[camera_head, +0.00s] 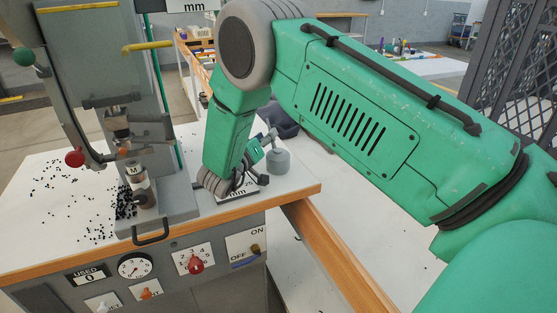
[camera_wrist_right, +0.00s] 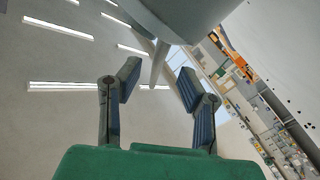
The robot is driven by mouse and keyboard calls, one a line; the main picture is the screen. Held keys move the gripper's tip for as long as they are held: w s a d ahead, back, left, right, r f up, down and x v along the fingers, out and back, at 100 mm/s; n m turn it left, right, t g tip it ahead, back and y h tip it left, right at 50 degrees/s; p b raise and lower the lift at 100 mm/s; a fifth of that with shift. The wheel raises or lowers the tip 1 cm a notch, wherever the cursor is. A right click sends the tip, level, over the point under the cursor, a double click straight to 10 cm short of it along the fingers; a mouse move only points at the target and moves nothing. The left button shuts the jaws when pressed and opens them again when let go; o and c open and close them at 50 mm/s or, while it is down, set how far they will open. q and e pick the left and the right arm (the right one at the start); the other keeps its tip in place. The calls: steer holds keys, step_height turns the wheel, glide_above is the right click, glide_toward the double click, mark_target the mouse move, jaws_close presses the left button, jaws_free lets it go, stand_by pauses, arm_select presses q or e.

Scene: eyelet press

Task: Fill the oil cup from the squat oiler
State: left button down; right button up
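The squat oiler, a grey can (camera_head: 279,161) with a thin spout, stands on the white bench top just right of my right gripper (camera_head: 262,146) in the head view. In the right wrist view, a grey body (camera_wrist_right: 190,14) with a tapering point, apparently the oiler, fills the top. My right gripper's two fingers (camera_wrist_right: 158,84) are spread apart there, with the tapering point seen between them and no clear contact. I cannot pick out the oil cup for certain. My left gripper is not in view.
The grey press (camera_head: 150,205) stands left of my right arm, with a red knob (camera_head: 75,158) on its lever. Small black pieces are scattered on the white bench top (camera_head: 45,225) around it. A control panel (camera_head: 190,262) faces the front. Another table stands behind.

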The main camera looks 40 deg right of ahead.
steer(key=x, duration=0.2)
steer(key=shift+w+d+r, duration=0.15)
steer(key=shift+w+d, duration=0.05)
steer(key=shift+d, duration=0.15)
jaws_close()
steer(key=shift+r, duration=0.1)
